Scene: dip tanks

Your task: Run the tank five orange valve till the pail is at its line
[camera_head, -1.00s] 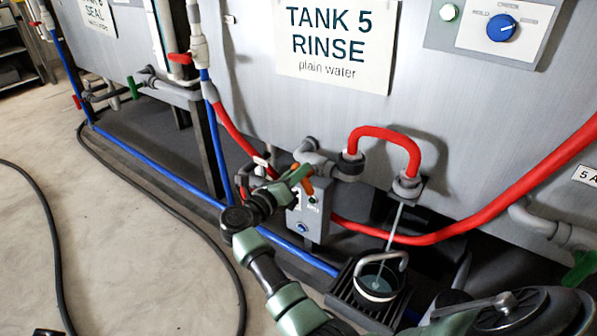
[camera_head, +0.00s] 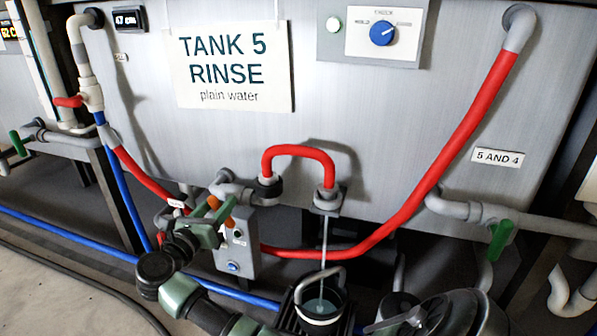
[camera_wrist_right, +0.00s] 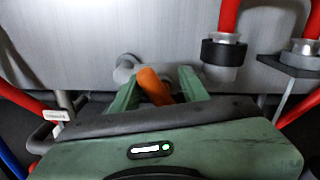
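The orange valve handle (camera_head: 229,222) sits on grey pipework below the tank five panel (camera_head: 315,60). It also shows in the right wrist view (camera_wrist_right: 154,87). My right gripper (camera_head: 212,212) has its green fingers apart on either side of the handle, with a gap showing on the right in the wrist view. A thin stream of water (camera_head: 324,243) runs from the outlet under the red hose loop (camera_head: 298,151) into the dark pail (camera_head: 298,318). Water shows inside the pail; I cannot make out its line. My left gripper is not in view.
A grey control box (camera_head: 236,247) stands right beside the valve. A long red hose (camera_head: 440,165) sweeps across behind the pail. A green-handled valve (camera_head: 501,240) is on the right, below the "5 AND 4" label (camera_head: 497,158). Blue pipe (camera_head: 65,232) runs low along the floor.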

